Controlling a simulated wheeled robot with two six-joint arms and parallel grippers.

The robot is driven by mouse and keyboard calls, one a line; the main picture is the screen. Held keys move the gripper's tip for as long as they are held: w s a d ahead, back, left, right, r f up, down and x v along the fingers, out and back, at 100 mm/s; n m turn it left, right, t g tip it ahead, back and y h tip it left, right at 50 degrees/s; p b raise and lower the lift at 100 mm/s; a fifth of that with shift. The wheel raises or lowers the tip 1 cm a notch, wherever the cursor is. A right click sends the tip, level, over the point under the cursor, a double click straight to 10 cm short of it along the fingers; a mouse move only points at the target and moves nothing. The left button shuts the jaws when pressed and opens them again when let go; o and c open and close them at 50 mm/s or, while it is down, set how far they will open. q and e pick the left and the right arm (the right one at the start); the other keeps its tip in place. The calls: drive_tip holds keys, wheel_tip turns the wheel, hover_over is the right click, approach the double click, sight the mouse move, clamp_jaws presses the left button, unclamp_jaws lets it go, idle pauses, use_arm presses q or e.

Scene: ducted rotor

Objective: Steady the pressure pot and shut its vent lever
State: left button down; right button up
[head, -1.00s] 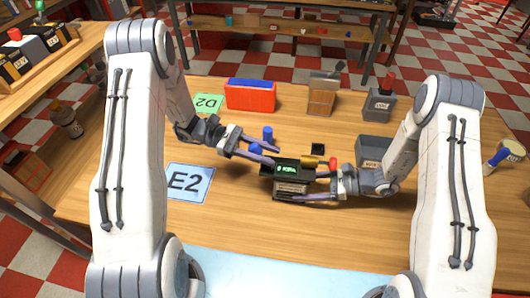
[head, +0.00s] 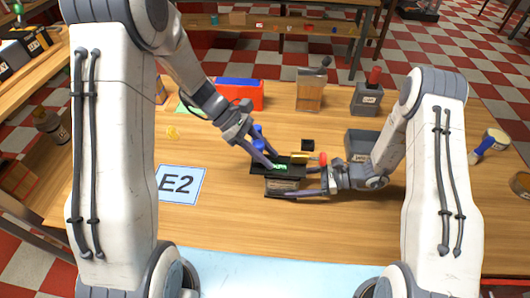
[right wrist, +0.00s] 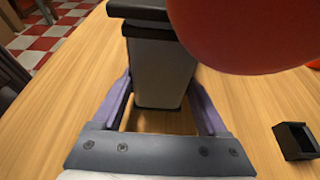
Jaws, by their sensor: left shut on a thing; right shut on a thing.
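The pressure pot (head: 283,185), a squat grey-bodied thing with a dark top and base and a small green panel, stands upright on the table. My right gripper (head: 308,185) is shut on its body; in the right wrist view the fingers lie either side of the grey body (right wrist: 160,72). A yellow piece ending in a red knob (head: 322,158), seemingly the vent lever, sticks out right above that gripper; the knob looms large in the wrist view (right wrist: 250,30). My left gripper (head: 266,162) is at the pot's top left, seemingly shut on a blue piece (head: 258,146); its tips are partly hidden.
A small black open box (head: 308,145) stands behind the pot. A grey bin (head: 361,143) is at right. An orange-and-blue box (head: 240,94), a tan container (head: 310,92) and a grey block with a red knob (head: 367,97) stand behind. An E2 card (head: 180,185) lies left.

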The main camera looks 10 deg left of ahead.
use_arm(q)
drive_tip(key=shift+f, duration=0.1)
idle(0.3)
drive_tip(key=c, duration=0.5)
unclamp_jaws()
drive_tip(key=shift+c, duration=0.2)
drive_tip(key=v, duration=1.2)
drive_tip(key=shift+d, duration=0.2)
use_arm(e)
drive_tip(key=o, duration=1.2)
drive_tip(key=shift+c, duration=0.2)
